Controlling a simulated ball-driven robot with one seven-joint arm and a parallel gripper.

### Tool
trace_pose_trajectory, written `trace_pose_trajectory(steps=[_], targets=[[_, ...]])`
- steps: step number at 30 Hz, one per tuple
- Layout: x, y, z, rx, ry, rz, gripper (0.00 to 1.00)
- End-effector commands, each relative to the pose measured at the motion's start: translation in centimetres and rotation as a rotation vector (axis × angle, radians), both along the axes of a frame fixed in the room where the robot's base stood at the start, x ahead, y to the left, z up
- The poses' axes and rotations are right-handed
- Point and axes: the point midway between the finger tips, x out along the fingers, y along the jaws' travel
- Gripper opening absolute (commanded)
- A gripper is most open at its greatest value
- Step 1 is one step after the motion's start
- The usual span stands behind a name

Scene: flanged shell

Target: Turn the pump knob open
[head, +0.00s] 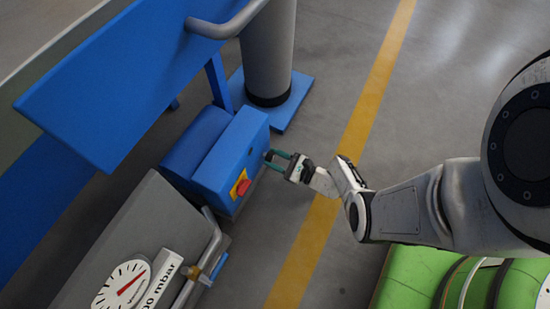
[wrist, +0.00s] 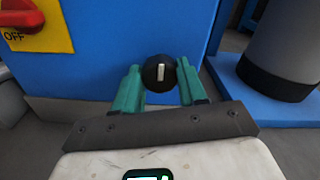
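The pump knob (wrist: 159,73) is a round black knob with a white mark, on the front of a blue box (head: 238,152). In the wrist view its mark stands nearly upright. My gripper (wrist: 159,85) has two green fingers, spread apart, one on each side of the knob. A gap shows between the knob and at least the right finger; I cannot tell whether the left finger touches it. In the head view my gripper (head: 274,157) is at the right face of the blue box, and the knob is hidden there.
A red switch on a yellow plate (head: 240,187) sits on the same box; it also shows in the wrist view (wrist: 22,14) with "OFF" below it. A grey column (head: 268,55) stands behind. A gauge (head: 122,286) and pipe are at lower left.

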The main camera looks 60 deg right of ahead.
Motion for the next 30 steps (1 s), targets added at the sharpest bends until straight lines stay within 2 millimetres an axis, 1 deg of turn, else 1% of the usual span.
trace_pose_trajectory(steps=[1,9,14,20,26,30], targets=[[-0.01,0.01,0.0,0.0,0.0,0.0,0.36],[-0.02,0.01,-0.01,0.0,0.0,0.0,0.11],[-0.03,0.03,-0.04,-0.006,0.0,0.0,0.11],[-0.01,0.12,-0.1,-0.062,-0.002,0.001,0.11],[-0.02,0.17,-0.16,-0.192,-0.007,0.002,0.11],[-0.04,0.18,-0.14,-0.317,-0.011,0.002,0.11]])
